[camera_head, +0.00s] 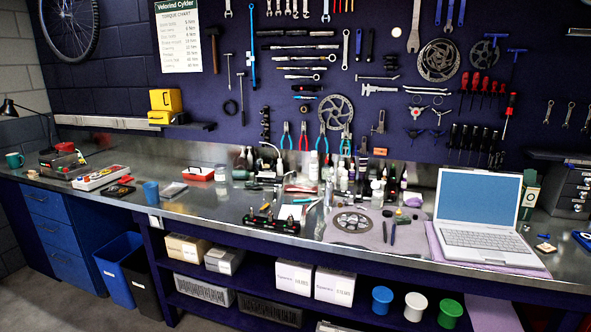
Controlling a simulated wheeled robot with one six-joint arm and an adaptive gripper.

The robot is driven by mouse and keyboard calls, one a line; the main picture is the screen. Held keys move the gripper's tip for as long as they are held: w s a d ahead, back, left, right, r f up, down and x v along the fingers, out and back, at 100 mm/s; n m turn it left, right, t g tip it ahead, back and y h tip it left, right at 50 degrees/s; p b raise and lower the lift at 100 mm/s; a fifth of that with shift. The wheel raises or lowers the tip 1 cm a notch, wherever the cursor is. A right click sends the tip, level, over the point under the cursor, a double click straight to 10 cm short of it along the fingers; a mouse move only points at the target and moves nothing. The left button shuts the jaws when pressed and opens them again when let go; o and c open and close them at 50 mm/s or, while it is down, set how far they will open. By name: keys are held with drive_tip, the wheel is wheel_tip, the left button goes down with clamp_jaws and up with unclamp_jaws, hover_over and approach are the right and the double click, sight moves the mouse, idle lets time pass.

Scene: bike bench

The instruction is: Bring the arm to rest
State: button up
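My arm and my gripper do not show in the head view, so its opening and anything in it are hidden from me. The steel workbench (200,206) runs across the picture. On it lie a grey-lilac mat (345,238) with a chainring (353,222) and small tools, and an open laptop (476,212) on the right.
Bottles (376,193) crowd the back middle of the bench. A black rack (271,222) stands near the front edge. Tools hang on the wall.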

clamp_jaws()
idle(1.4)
